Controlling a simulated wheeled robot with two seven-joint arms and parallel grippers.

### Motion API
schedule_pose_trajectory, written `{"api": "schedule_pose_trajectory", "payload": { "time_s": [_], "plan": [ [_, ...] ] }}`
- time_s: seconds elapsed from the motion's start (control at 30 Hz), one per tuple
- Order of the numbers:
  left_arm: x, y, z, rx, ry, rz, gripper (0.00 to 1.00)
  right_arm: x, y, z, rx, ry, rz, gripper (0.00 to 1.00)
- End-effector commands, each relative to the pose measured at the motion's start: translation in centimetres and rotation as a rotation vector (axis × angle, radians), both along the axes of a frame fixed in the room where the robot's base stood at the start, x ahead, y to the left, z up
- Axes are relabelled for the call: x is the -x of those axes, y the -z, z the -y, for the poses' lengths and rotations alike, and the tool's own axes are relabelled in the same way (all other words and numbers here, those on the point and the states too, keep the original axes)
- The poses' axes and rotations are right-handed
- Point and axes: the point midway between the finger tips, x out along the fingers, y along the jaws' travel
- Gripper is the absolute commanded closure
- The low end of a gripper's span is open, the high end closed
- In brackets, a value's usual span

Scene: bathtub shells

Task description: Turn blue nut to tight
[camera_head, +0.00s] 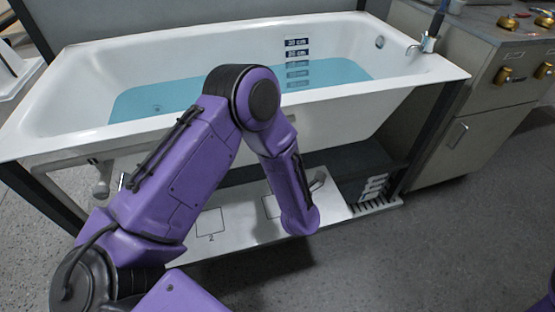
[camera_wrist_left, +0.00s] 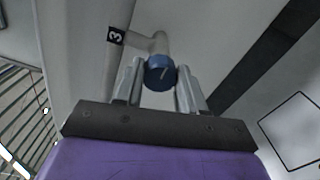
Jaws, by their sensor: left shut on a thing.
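In the left wrist view the blue nut (camera_wrist_left: 160,73) sits on a pale pipe joint (camera_wrist_left: 150,44), near a black label with the number 3 (camera_wrist_left: 116,36). A small light mark shows on the nut's face. My left gripper (camera_wrist_left: 161,78) has one finger on each side of the nut and is shut on it. In the head view my purple left arm reaches down in front of the tub, and its gripper and the nut are hidden. My right gripper is out of view.
The white bathtub (camera_head: 80,78) holds blue water (camera_head: 140,103) and has depth labels (camera_head: 298,62). Below it lies a white board (camera_head: 235,228) with numbered squares and a rack of pale parts (camera_head: 373,193). A cabinet (camera_head: 470,130) stands right. The floor in front is clear.

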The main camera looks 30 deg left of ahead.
Motion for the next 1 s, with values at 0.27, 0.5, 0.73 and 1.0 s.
{"api": "schedule_pose_trajectory", "payload": {
  "time_s": [0.27,0.5,0.73,1.0],
  "plan": [
    [0.0,0.1,0.1,0.0,0.004,-0.003,0.38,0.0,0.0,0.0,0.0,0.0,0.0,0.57],
    [0.0,0.0,0.0,0.001,0.001,-0.001,0.35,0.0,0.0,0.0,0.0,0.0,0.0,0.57],
    [1.6,0.0,2.0,0.001,0.006,-0.002,0.35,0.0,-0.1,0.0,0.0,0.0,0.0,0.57],
    [5.6,0.0,6.7,0.001,0.006,-0.002,0.35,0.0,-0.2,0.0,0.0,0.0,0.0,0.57]
  ]
}}
